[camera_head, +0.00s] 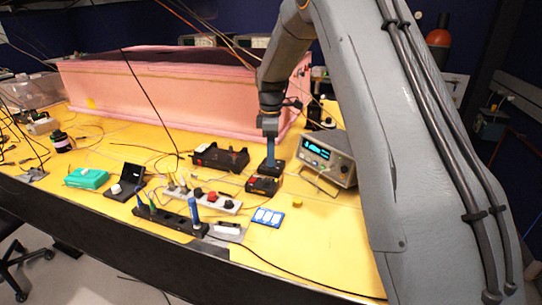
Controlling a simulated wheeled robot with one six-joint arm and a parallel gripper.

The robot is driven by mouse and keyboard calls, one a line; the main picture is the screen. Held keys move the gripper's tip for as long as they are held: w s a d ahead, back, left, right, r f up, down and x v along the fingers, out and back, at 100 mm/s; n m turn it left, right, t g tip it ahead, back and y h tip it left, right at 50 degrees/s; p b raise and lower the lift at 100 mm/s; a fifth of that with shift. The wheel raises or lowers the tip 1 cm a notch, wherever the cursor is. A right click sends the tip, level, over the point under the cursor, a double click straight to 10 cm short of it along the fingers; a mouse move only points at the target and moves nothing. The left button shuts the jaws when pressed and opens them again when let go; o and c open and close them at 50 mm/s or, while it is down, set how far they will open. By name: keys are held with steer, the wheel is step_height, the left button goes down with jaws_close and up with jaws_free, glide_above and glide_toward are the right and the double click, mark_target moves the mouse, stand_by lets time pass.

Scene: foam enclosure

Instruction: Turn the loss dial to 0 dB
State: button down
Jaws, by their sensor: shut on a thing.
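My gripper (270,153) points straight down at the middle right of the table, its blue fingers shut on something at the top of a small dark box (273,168). This looks like the loss dial, but the fingers cover it. The dial's marks and its setting are too small and hidden to read.
A grey bench instrument (327,160) with a lit green display stands close to the right of my gripper. Black devices (220,157) and (263,186) lie close by on its left and front.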

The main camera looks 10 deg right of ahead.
steer(key=shift+r, duration=0.1)
steer(key=c, duration=1.5)
jaws_free()
steer(key=shift+c, duration=0.2)
step_height(320, 180, up, 8)
steer(key=shift+f+b, duration=0.15)
steer(key=shift+b, duration=0.9)
